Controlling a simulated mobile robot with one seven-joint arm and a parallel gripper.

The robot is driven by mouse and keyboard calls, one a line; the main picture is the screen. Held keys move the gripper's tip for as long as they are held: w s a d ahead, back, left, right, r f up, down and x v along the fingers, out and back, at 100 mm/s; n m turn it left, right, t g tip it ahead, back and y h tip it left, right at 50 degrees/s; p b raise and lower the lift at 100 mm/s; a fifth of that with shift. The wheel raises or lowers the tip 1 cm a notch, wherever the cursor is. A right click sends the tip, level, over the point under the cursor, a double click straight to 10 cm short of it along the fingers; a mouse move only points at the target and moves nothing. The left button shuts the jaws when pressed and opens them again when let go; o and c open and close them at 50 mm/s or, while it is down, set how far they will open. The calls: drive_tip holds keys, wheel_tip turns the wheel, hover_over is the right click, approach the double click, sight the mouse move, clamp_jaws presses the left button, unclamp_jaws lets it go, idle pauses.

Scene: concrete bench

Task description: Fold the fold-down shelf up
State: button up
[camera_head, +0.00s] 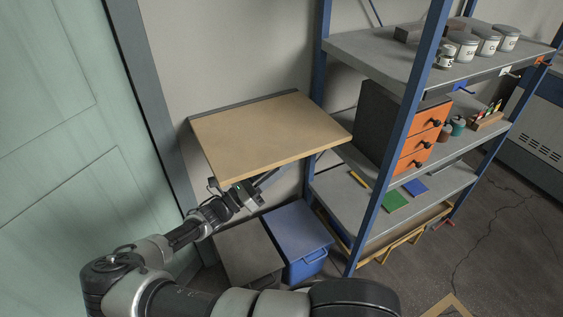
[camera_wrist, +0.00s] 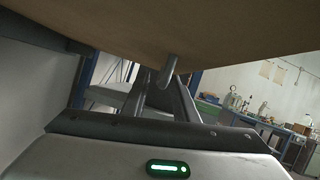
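The fold-down shelf (camera_head: 265,130) is a light wooden board fixed along the wall at its back edge. It stands out about level. My gripper (camera_head: 245,192) is below the board's near edge, by its front left part. A dark support bracket (camera_head: 270,178) shows under the board, just right of my gripper. In the wrist view the board's brown underside (camera_wrist: 190,30) fills the top. A short grey lever (camera_wrist: 168,70) hangs below it, in front of the bracket's bars (camera_wrist: 182,100). My fingertips cannot be made out, nor whether they touch anything.
A blue lidded bin (camera_head: 298,240) and a grey box (camera_head: 248,252) stand on the floor below. A blue-framed rack (camera_head: 405,120) with orange drawers (camera_head: 424,123) is close on the right. A green door (camera_head: 75,150) is on the left. The board's top is bare.

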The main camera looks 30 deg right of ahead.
drive_tip(key=shift+d+r, duration=0.15)
drive_tip(key=shift+d, duration=0.2)
clamp_jaws()
idle(1.2)
